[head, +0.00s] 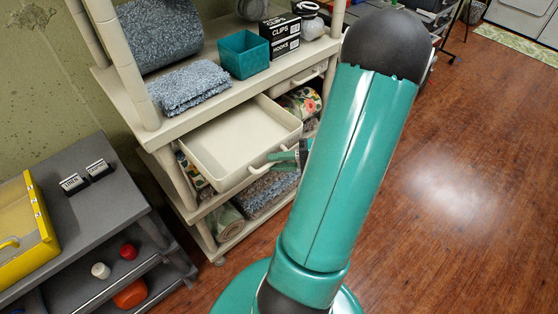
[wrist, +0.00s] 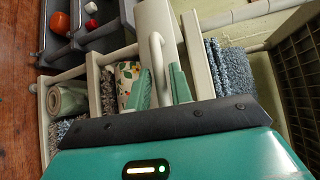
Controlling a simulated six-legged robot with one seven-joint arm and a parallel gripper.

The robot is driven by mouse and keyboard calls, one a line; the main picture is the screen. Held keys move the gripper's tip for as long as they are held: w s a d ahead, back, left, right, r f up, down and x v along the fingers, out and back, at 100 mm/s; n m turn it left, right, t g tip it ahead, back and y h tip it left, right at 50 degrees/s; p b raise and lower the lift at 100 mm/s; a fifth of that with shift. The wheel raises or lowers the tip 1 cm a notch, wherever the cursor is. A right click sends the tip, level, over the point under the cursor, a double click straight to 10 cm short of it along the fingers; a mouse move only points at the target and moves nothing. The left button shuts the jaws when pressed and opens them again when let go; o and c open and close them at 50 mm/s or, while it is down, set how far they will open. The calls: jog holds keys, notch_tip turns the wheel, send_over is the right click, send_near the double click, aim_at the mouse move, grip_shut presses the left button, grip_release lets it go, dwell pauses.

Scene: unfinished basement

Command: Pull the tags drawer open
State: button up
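A cream drawer (head: 237,133) of the shelf unit is pulled well out in the head view, and its inside looks empty. No readable label shows on it, so I cannot tell its name. My gripper (head: 287,160) is at the bar handle (head: 258,166) on the drawer's front, partly behind my arm. In the wrist view the two teal fingers of my gripper (wrist: 160,90) lie on either side of the cream handle (wrist: 156,58) and appear closed on it. A second drawer (head: 302,76), to the right, is shut.
The cream shelf unit (head: 165,130) holds a teal bin (head: 244,55), black boxes (head: 281,35) and folded blue-grey cloth (head: 190,87). Rolled fabrics lie under the drawer. A grey bench (head: 100,205) with a yellow case (head: 22,235) stands left. The wood floor at right is clear.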

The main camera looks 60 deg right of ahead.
jog(key=v, duration=1.3)
jog(key=shift+s+d, duration=0.2)
jog(key=shift+s, duration=0.1)
jog(key=shift+r, duration=0.1)
jog(key=w+a+r+n+g, duration=0.3)
jog(key=w+a+g, duration=0.3)
jog(key=w+a, duration=0.15)
jog(key=w+a+r+n+g, duration=0.3)
jog(key=w+a+g, duration=0.3)
jog(key=a, duration=0.3)
jog(key=w+a+r+n+t+h, duration=0.1)
jog(key=a+r+n+t+h, duration=0.1)
jog(key=a, duration=0.7)
jog(key=w+a+r+n+t+h, duration=0.1)
jog(key=a+r+n+h, duration=0.4)
jog(key=a+r+h, duration=0.2)
jog(key=shift+w+a+t, duration=0.2)
jog(key=shift+a+t, duration=0.2)
jog(key=shift+a, duration=0.5)
jog(key=shift+r, duration=0.15)
